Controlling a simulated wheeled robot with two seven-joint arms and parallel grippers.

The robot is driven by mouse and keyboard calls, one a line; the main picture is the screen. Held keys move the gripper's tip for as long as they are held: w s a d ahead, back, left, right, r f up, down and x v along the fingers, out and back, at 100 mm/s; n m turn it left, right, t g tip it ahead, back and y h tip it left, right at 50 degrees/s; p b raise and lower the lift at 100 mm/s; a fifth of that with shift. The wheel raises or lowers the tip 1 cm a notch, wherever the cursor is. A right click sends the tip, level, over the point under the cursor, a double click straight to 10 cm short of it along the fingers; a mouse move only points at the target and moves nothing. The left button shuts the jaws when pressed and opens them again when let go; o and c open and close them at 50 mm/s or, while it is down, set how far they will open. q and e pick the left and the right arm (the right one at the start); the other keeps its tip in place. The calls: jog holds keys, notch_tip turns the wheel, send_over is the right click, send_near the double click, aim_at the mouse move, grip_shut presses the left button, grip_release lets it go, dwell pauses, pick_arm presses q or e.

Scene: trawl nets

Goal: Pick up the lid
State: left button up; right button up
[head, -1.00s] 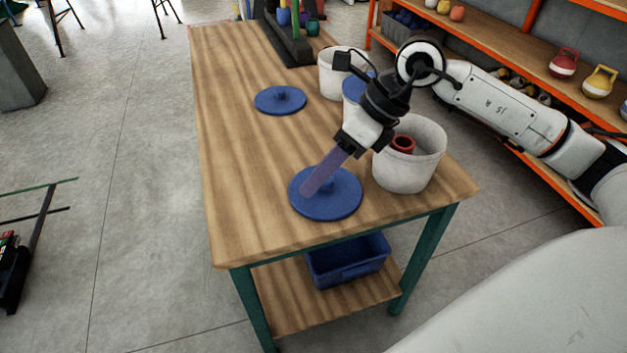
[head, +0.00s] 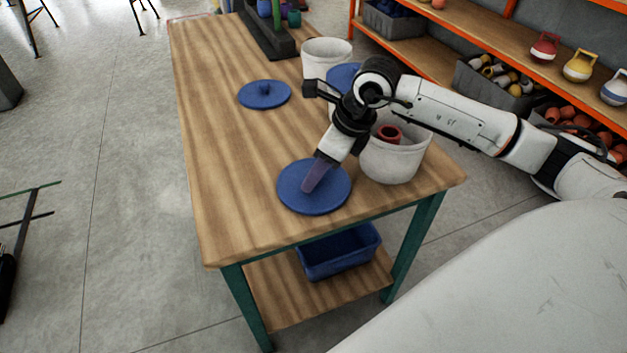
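A round blue lid (head: 329,198) lies flat near the front of the wooden table. A second blue lid (head: 255,101), with a knob on top, lies farther back on the left. My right gripper (head: 307,189) reaches down over the front lid, its purplish fingers overlapping the lid's middle and hiding its knob. I cannot tell whether the fingers are open, or shut on the knob. A white bucket (head: 392,163) with a reddish ring-shaped object (head: 388,134) inside stands right of the front lid. My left gripper is not in view.
Another white bucket (head: 320,64) stands farther back, with a blue-topped one (head: 341,76) partly hidden behind my arm. A dark rack (head: 268,38) with coloured items is at the far end. Orange shelving (head: 467,40) stands right. The table's left side (head: 225,180) is clear.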

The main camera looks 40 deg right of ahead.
jog(key=shift+f, duration=0.2)
jog(key=c, duration=1.1)
jog(key=shift+o, duration=0.2)
jog(key=shift+w+r, duration=0.1)
